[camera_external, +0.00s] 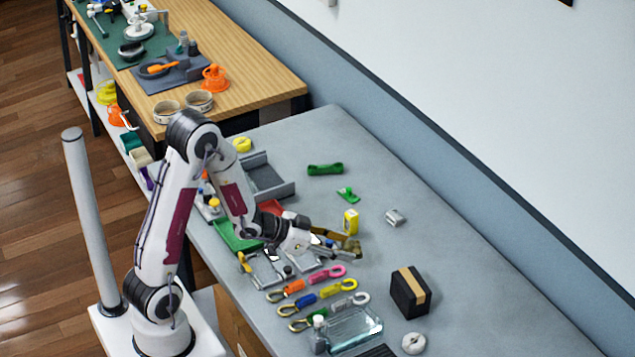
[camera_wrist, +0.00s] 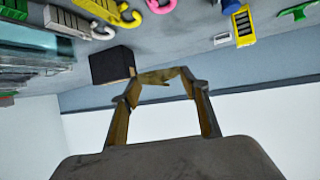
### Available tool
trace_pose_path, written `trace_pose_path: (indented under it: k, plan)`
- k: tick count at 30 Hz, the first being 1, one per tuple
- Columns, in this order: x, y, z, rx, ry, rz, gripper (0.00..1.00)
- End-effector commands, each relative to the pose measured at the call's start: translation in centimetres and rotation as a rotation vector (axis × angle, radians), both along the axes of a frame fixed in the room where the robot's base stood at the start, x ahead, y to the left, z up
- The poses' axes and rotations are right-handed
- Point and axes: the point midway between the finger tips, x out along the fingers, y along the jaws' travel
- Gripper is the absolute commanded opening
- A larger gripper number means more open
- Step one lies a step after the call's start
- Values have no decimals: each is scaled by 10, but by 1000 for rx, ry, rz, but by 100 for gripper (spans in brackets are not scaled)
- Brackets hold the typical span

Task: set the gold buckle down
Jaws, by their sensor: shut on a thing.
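My gripper (camera_external: 332,240) is shut on the gold buckle (camera_external: 351,249) and reaches out over the grey table. In the wrist view the gold buckle (camera_wrist: 158,77) spans between the two fingertips (camera_wrist: 160,84). The buckle appears to be held above the tabletop, but its exact height is hard to tell. The fingers hide part of it in the outside view.
A black box with a tan band (camera_external: 410,292) stands to the right. Several coloured straps with hooks (camera_external: 338,288) lie in front. Bare table shows between the silver buckle and black box.

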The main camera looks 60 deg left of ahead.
Motion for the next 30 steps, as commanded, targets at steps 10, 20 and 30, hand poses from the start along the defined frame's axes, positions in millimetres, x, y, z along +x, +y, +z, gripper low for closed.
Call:
trace_pose_path:
  k: [10, 20, 30]
  plan:
    - [-14, -2, 32, 1, -5, 7, 22]
    - [-13, -1, 39, 0, -1, 8, 22]
    - [-13, -1, 39, 0, -1, 8, 22]
